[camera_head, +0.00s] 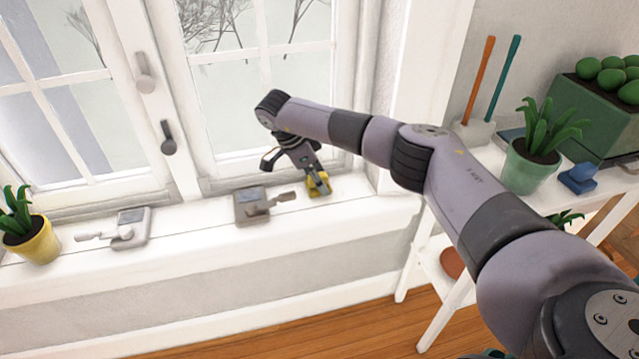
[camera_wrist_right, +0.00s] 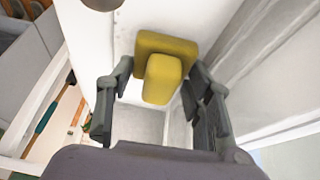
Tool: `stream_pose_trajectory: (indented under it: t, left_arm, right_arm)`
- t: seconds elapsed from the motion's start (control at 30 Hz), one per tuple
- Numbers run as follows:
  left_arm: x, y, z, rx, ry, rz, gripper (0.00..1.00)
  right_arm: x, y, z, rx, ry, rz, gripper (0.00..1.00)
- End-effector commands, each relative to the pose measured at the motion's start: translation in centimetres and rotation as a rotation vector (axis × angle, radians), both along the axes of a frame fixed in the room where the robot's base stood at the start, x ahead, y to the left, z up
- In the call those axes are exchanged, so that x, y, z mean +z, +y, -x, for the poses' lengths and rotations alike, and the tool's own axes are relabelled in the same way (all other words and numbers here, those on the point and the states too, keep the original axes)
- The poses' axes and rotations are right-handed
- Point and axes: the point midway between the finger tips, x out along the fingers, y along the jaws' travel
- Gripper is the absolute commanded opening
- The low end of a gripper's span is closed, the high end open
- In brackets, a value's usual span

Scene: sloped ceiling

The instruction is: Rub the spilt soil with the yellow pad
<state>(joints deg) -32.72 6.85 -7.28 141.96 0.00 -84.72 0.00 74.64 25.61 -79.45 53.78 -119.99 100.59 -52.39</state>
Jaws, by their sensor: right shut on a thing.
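The yellow pad (camera_head: 318,188) is on the white window sill (camera_head: 345,187), near its right end. In the right wrist view the pad (camera_wrist_right: 177,45) shows a wide base and a raised block-shaped grip. My right gripper (camera_head: 315,179) points down at the sill and is shut on the pad; its fingers stand on either side of the grip in the wrist view. I cannot make out any spilt soil; the pad and gripper cover part of the sill. My left gripper is not in view.
A yellow potted plant (camera_head: 32,240) stands at the sill's left end. At right, a white shelf holds a green potted plant (camera_head: 532,160) and a blue object (camera_head: 579,178).

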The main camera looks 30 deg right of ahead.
Motion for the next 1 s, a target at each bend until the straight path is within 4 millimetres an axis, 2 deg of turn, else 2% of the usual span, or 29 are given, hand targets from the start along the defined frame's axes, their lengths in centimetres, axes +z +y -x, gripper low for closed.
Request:
stream_pose_trajectory:
  t: [0.03,0.37,0.47,0.5,0.53,0.57,0.73,0.8,1.0]
  left_arm:
    - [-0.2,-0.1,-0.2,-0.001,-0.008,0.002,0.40]
    - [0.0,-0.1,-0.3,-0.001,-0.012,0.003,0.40]
    - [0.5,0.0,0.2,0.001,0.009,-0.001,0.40]
    - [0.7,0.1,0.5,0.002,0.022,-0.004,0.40]
    - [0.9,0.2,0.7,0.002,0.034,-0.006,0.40]
    - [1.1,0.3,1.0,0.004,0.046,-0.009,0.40]
    - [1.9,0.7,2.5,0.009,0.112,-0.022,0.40]
    - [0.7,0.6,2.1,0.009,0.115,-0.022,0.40]
    - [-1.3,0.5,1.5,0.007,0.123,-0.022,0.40]
  right_arm:
    - [0.5,-0.5,-1.2,0.002,-0.044,0.006,0.12]
    - [0.9,-0.7,-1.3,-0.002,-0.046,0.005,0.14]
    - [1.7,-0.7,-1.3,-0.003,-0.048,0.006,0.14]
    - [2.1,-0.8,-1.3,-0.003,-0.048,0.006,0.08]
    - [2.5,-0.8,-1.3,-0.004,-0.048,0.006,0.07]
    - [2.8,-0.8,-1.3,-0.003,-0.049,0.006,0.03]
    - [4.6,-0.7,-1.3,-0.006,-0.049,0.004,0.03]
    - [4.4,-0.7,-1.3,-0.007,-0.049,0.004,0.03]
    - [4.9,-0.5,-1.1,-0.002,-0.041,0.004,0.03]
